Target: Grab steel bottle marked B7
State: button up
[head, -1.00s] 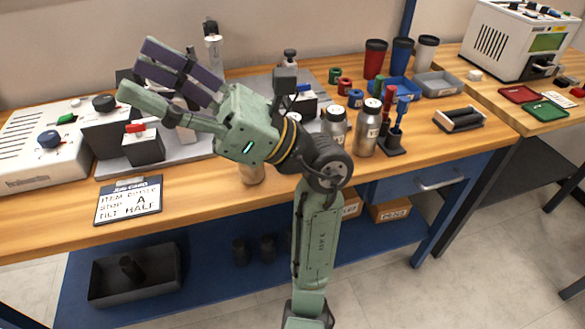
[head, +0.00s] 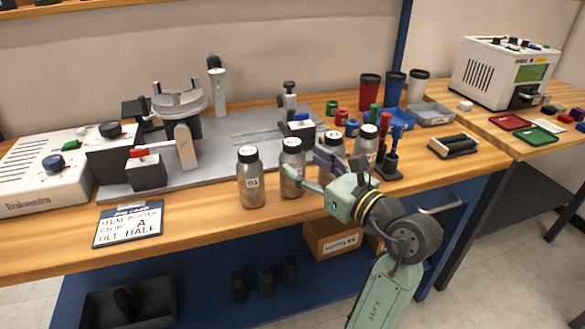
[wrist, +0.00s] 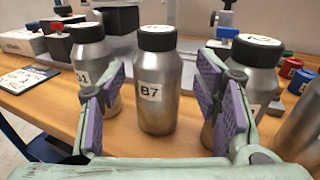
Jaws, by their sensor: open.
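The steel bottle marked B7 (wrist: 158,110) stands upright in the middle of the wrist view, with a black cap and a white label facing me. In the head view it is the second bottle from the left (head: 291,160), partly covered by a fingertip. My gripper (head: 306,170) is open in front of it. In the wrist view the purple-padded fingers (wrist: 160,108) appear to the left and right of the B7 bottle, with visible gaps on both sides. Whether the fingertips reach around it is unclear.
A similar steel bottle (head: 250,182) stands left of B7. Another (wrist: 250,85) stands to the right, partly behind the right finger. A further steel bottle (head: 367,145) is farther right. A job card (head: 128,224) lies at the left front of the wooden bench (head: 205,228).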

aim_at(301, 162)
jog(key=p+x, duration=0.1)
jog(key=x, duration=0.3)
jog(key=shift+w+a, duration=0.2)
jog(key=shift+a, duration=0.1)
jog(key=c, duration=1)
